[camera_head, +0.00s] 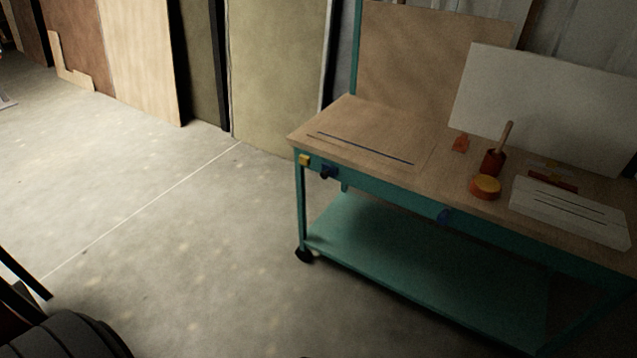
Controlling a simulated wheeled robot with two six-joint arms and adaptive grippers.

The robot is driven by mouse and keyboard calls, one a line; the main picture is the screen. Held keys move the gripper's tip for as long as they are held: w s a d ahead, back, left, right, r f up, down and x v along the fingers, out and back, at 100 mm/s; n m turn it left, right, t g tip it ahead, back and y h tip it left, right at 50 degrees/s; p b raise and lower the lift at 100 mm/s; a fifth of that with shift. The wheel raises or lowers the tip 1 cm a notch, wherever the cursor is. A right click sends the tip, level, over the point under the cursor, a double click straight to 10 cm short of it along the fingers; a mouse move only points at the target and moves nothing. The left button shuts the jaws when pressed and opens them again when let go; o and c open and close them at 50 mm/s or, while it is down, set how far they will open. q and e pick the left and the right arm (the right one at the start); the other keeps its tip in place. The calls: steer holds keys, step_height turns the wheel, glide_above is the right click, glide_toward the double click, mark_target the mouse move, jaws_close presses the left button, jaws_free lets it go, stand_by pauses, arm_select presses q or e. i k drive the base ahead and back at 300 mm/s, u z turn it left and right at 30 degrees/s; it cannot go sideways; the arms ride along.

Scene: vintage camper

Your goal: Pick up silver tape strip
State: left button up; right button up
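No strip that I can clearly tell as silver tape shows in the head view. A long thin dark-blue strip (365,148) lies flat on the left part of the wooden worktop (400,165). A white slab (540,205) with thin dark lines on it lies on the right part of the worktop. Neither of my grippers is in view.
The worktop tops a teal wheeled bench with a lower shelf (400,255). A red cup with a brush (494,163), an orange-yellow round tin (485,187) and an upright white panel (545,105) stand on it. Open concrete floor (180,230) lies left.

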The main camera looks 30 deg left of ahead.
mark_target(551, 165)
steer(key=u, duration=0.95)
steer(key=i, duration=0.45)
steer(key=z, duration=1.5)
steer(key=k, duration=0.95)
steer(key=z, duration=1.25)
steer(key=i, duration=1.15)
steer(key=z, duration=0.6)
steer(key=i, duration=1.45)
